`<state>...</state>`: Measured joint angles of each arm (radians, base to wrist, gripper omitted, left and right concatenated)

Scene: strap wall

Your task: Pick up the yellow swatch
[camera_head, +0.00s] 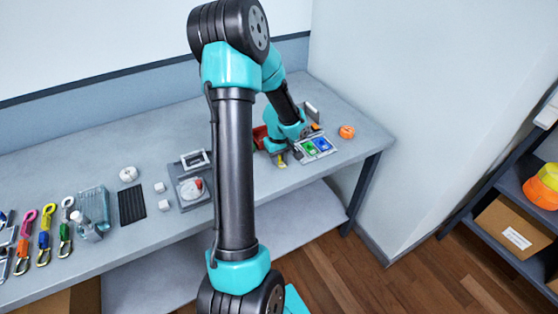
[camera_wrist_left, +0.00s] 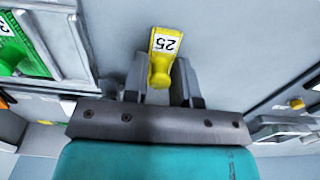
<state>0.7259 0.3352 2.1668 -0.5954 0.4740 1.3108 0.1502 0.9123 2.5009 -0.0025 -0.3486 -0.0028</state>
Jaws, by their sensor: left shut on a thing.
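The yellow swatch (camera_wrist_left: 164,42), with a white label reading 25, stands between the fingers of my left gripper (camera_wrist_left: 159,78) in the left wrist view. The gripper is shut on it. In the head view the yellow swatch (camera_head: 282,161) shows as a small yellow patch beside my left gripper (camera_head: 285,153), at the right part of the bench, left of a light tray. Whether the swatch touches the bench is hard to tell. My right gripper is not in view.
The tray (camera_head: 332,153) holds a green swatch (camera_head: 309,147) and a blue swatch (camera_head: 322,144). Clips, straps, a clear bin (camera_head: 93,205) and a black pad (camera_head: 131,206) are on the left of the bench.

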